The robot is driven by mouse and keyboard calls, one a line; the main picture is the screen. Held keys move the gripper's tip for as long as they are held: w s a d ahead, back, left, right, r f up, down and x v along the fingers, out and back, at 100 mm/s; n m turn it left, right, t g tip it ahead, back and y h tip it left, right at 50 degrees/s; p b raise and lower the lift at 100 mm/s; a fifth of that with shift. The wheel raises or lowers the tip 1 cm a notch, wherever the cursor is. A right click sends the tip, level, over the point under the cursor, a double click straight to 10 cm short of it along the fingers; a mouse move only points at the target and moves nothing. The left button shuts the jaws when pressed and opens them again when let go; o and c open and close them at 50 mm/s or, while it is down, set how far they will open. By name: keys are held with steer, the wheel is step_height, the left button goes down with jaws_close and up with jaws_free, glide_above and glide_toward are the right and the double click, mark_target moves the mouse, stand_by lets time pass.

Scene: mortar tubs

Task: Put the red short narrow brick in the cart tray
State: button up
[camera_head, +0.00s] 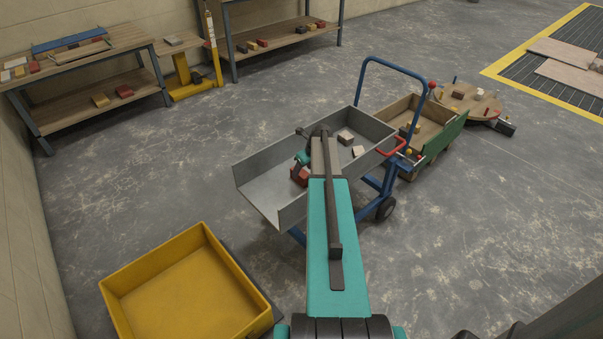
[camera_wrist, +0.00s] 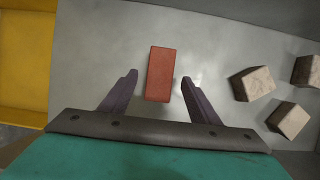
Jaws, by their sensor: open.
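A red brick (camera_wrist: 160,74) lies flat in the grey cart tray (camera_wrist: 100,45), seen from above in the wrist view. My gripper (camera_wrist: 159,80) is open, with one finger on each side of the brick's near half and a gap on both sides. I cannot tell how far above the tray floor the fingertips are. In the head view the red brick (camera_head: 299,176) shows partly behind my arm, and the cart tray (camera_head: 262,178) stands on a blue-framed cart. The fingers are mostly hidden there by my arm.
Several pale bricks (camera_wrist: 258,83) lie in the tray to the right of my gripper. A yellow tub (camera_head: 150,262) stands on the floor at left. A wooden crate (camera_head: 437,133) with a green side is behind the cart. Benches with bricks line the wall.

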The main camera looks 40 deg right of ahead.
steer(key=v, duration=0.9)
stand_by(0.4)
